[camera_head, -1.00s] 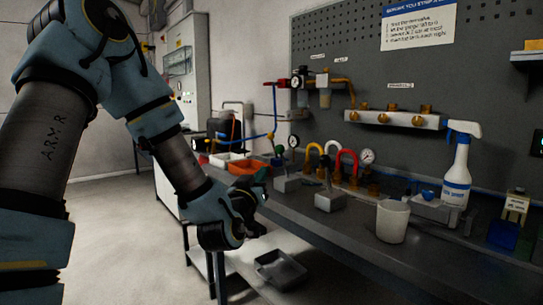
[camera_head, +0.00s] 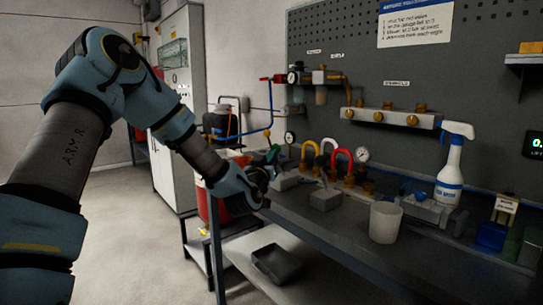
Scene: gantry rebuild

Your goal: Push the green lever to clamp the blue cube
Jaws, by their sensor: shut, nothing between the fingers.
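A small green piece (camera_head: 272,155), probably the green lever, stands at the back of the bench, just beyond my gripper. Its base is partly hidden. I cannot make out a clear blue cube. A small blue piece (camera_head: 428,195) sits by a grey block at the right of the bench, and a larger blue block (camera_head: 491,235) stands farther right. My gripper (camera_head: 260,190) is dark and shut, with nothing seen in it. It is over the near left end of the bench, apart from the green piece as far as I can tell.
Grey blocks (camera_head: 325,199) and coloured hooped pipes with gauges (camera_head: 343,162) crowd the bench behind my gripper. A white cup (camera_head: 385,222) and a spray bottle (camera_head: 452,175) stand to the right. A dark tray (camera_head: 276,264) lies below. The bench's front strip (camera_head: 310,228) is clear.

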